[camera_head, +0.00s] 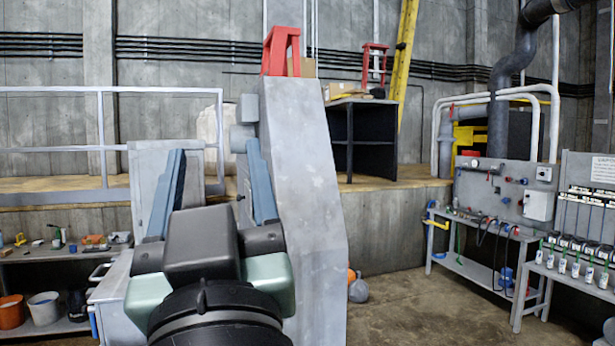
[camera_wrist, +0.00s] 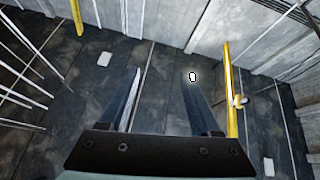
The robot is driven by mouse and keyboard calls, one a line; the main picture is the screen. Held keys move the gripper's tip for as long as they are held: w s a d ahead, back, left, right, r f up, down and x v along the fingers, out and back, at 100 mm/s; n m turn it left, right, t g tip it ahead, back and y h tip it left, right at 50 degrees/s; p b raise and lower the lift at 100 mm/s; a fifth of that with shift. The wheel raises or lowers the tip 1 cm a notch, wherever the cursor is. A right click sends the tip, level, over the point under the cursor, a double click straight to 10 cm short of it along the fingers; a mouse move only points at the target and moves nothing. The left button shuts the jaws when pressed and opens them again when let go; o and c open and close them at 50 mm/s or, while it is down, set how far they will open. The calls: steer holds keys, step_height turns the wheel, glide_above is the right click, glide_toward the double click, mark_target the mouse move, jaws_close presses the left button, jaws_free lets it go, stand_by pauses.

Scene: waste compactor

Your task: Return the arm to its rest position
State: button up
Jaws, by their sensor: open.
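My gripper (camera_head: 215,147) is raised in front of the head camera, its two blue-grey fingers pointing up and spread well apart. In the wrist view my gripper (camera_wrist: 162,72) also shows open, with nothing between the fingers. The dark wrist and pale green housing of my arm fill the lower middle of the head view and hide what lies behind. A tall grey metal machine body (camera_head: 300,190) stands just behind and right of the fingers. I cannot tell from the picture whether they touch it.
A railing (camera_head: 101,130) and raised platform (camera_head: 415,176) run behind. A low shelf with buckets (camera_head: 43,307) is at left. Workbenches (camera_head: 480,235) stand at right, with open floor (camera_head: 420,300) before them. The wrist view shows dark panels and a yellow pole (camera_wrist: 230,95).

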steer(key=s+d+r+m+t+h, duration=0.3)
steer(key=s+d+m+h, duration=0.1)
steer(key=s+d+h, duration=0.1)
steer(key=shift+s+d+r+m+t+h, duration=0.15)
steer(key=shift+s+d+m+t+h, duration=0.25)
steer(key=shift+d+h, duration=0.6)
